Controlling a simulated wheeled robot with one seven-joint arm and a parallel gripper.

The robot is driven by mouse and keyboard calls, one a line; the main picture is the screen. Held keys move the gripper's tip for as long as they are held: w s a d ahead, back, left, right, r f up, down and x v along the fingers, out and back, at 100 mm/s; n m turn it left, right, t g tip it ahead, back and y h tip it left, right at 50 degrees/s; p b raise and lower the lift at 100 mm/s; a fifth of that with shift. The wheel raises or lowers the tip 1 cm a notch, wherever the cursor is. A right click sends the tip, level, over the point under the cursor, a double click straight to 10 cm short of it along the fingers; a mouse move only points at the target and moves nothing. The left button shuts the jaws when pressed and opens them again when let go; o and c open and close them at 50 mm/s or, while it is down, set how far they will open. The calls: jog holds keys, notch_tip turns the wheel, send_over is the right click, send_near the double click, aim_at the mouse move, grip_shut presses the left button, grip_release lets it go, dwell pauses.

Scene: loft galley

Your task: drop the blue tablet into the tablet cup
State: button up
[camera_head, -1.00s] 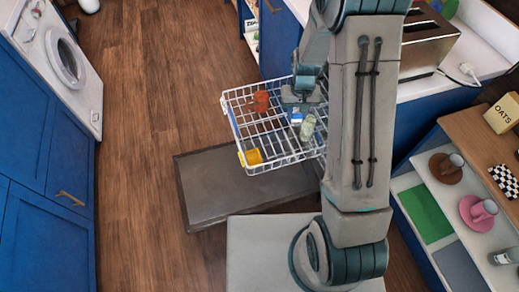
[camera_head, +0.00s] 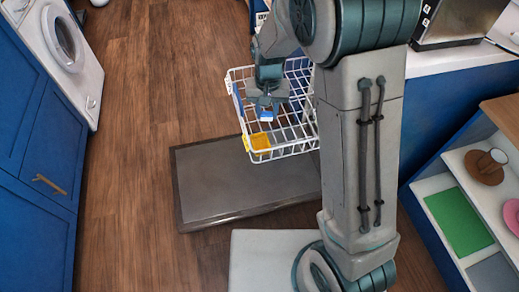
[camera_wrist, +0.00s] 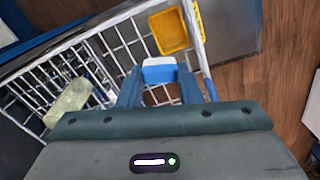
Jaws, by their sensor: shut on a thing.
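The blue tablet (camera_head: 267,116), a small block with a white part, is held between the fingertips of my gripper (camera_head: 266,104). In the wrist view the tablet (camera_wrist: 159,70) sits between the two blue fingers (camera_wrist: 160,82). A yellow open cup (camera_head: 261,143), which looks like the tablet cup, is at the near left corner of the white wire rack (camera_head: 295,151). In the wrist view the yellow cup (camera_wrist: 169,32) lies just beyond the tablet, and I see into it. The tablet is above the rack and outside the cup.
A pale green glass (camera_wrist: 68,103) lies in the rack in the wrist view. The rack's wire rim surrounds my gripper. A dark panel (camera_head: 245,180) is below and in front of the rack. Open wooden floor (camera_head: 150,110) is to the left.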

notch_tip(320, 180, down, 6)
jog(key=b, duration=0.4)
jog(key=shift+b, duration=0.3)
jog(key=o, duration=1)
jog(key=shift+o, duration=0.2)
notch_tip(320, 180, up, 14)
jog(key=p, duration=0.3)
jog(key=shift+f, duration=0.1)
